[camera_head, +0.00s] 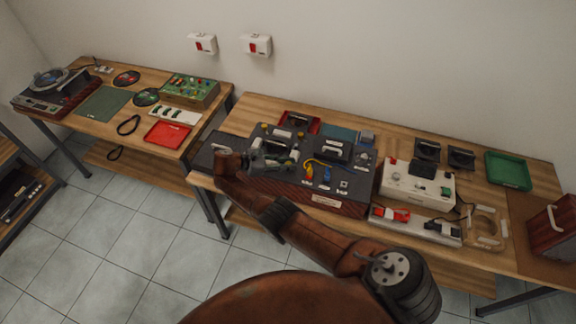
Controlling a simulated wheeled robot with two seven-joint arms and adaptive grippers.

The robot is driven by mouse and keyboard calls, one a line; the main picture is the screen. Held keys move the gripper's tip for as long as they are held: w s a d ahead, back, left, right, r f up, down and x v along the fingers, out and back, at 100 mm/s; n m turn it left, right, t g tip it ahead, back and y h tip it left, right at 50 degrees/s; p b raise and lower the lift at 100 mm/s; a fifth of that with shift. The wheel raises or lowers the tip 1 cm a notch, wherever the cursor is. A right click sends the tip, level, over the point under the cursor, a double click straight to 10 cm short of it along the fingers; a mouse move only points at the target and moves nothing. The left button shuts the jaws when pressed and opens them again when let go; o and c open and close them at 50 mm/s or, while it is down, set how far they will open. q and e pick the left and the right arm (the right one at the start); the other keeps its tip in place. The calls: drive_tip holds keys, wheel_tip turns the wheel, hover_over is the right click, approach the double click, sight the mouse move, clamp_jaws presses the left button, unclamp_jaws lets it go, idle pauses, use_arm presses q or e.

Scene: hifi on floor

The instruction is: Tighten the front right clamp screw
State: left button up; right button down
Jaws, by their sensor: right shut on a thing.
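A dark-topped unit (345,198) with a reddish-brown front and a pale label stands at the front of the right-hand bench. A black block, a yellow cable with red and blue parts (318,170) and other small parts sit on its top. My right arm, brown, reaches from the lower right to the left end of this unit. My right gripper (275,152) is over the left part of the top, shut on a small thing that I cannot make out. The gripper and wrist cover that area, and I cannot pick out the front right clamp screw. My left gripper is not in view.
A white device (412,184) with a dark block on top and a power strip (430,226) stand right of the unit. A green tray (507,170) and a red box (553,228) are farther right. A second bench (75,127) on the left holds a turntable and a red tray (167,133).

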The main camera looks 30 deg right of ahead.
sight(289, 163)
drive_tip(key=c, duration=2)
unclamp_jaws()
drive_tip(key=shift+c, duration=0.2)
wheel_tip(289, 163, up, 10)
drive_tip(key=shift+f, duration=0.1)
